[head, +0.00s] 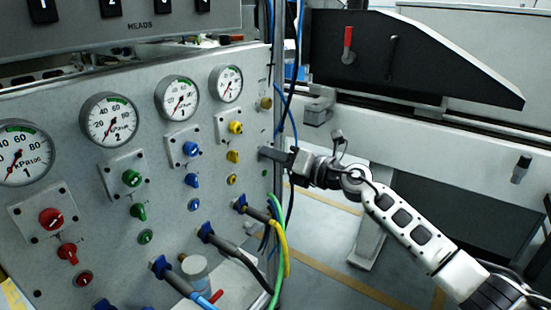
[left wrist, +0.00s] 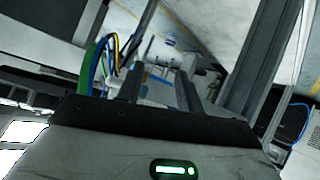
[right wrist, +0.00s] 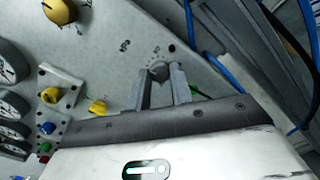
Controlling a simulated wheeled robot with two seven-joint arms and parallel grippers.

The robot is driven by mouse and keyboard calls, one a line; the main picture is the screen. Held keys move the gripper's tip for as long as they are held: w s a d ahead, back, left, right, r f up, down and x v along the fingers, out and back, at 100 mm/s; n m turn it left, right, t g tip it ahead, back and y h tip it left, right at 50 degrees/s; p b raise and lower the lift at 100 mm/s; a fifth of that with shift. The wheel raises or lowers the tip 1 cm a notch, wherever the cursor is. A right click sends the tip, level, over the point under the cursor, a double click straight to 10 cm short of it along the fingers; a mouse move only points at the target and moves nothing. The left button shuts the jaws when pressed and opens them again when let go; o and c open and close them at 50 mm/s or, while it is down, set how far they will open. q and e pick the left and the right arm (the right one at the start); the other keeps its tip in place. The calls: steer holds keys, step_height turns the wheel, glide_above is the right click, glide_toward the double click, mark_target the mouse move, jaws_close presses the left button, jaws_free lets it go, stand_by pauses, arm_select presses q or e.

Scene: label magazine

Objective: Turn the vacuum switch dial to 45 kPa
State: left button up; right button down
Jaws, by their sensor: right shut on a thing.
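The vacuum switch dial (right wrist: 158,70) is a small grey knob with marks around it on the light grey panel (right wrist: 130,65). It shows in the right wrist view, between the fingertips of my right gripper (right wrist: 160,80). This gripper (head: 268,154) is shut on the dial at the panel's right edge in the head view, where the gripper hides the dial. The marks are too small to read. My left gripper (left wrist: 158,80) has its fingers apart and nothing between them in the left wrist view; it is outside the head view.
The panel carries several round gauges (head: 109,119) and red, green, blue and yellow knobs (head: 132,178). Cables (head: 281,235) hang below and beside my right gripper. A brass knob (head: 266,103) sits above it.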

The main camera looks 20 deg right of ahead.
steer(key=shift+f+n, duration=0.1)
steer(key=shift+n, duration=0.5)
arm_select(q)
steer(key=shift+r, duration=0.1)
steer(key=shift+w+r, duration=0.1)
arm_select(e)
steer(key=c, duration=1.2)
jaws_free()
steer(key=shift+c, duration=0.2)
arm_select(q)
steer(key=shift+r+t+b, duration=0.2)
steer(key=shift+t+b, duration=0.1)
arm_select(e)
steer(key=v, duration=1.6)
arm_select(q)
steer(key=shift+f, duration=0.1)
